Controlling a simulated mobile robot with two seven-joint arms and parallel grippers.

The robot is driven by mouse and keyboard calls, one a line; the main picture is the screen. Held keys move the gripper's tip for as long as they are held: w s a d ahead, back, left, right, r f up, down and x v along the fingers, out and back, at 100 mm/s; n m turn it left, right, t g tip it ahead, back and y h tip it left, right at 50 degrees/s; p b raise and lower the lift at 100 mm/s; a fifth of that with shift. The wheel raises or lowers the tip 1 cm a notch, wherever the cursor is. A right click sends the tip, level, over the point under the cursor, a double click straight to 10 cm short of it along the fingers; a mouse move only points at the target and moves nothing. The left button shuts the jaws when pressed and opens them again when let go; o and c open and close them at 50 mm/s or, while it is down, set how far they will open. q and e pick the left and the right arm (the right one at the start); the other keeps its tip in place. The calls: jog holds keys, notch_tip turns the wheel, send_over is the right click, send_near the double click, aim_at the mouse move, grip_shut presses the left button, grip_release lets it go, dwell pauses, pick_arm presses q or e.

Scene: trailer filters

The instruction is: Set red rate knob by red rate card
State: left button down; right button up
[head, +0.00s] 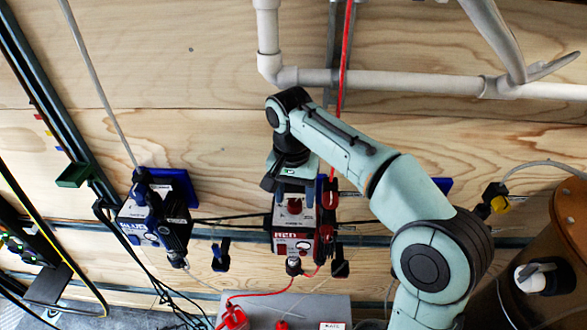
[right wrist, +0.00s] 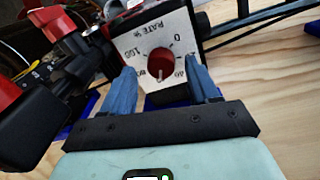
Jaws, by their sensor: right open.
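The red rate knob (right wrist: 160,63) sits on a white dial plate (right wrist: 138,52) marked RATE %, with 0 and 100 readable and other numbers partly covered. A pale mark shows at the knob's lower edge. In the head view the knob (head: 295,205) is on the upper part of the red-labelled unit (head: 291,242). My right gripper (right wrist: 160,84) is open, with one blue finger on each side of the knob and visible gaps between. A white card (head: 333,326) with small print, possibly the rate card, is cut off at the bottom edge; its reading is illegible. My left gripper is out of view.
A blue-labelled unit (head: 154,222) stands left of the red one. Black and red clamps crowd the red unit's right side. White pipes (head: 390,78) cross the wooden wall above. A grey box (head: 312,308) lies below, and a brown drum (head: 545,255) stands at right.

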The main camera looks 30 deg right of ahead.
aim_at(292, 202)
notch_tip(292, 202, up, 12)
jog(key=shift+w+a, duration=0.2)
jog(key=shift+w, duration=0.1)
dwell(0.3)
dwell(0.5)
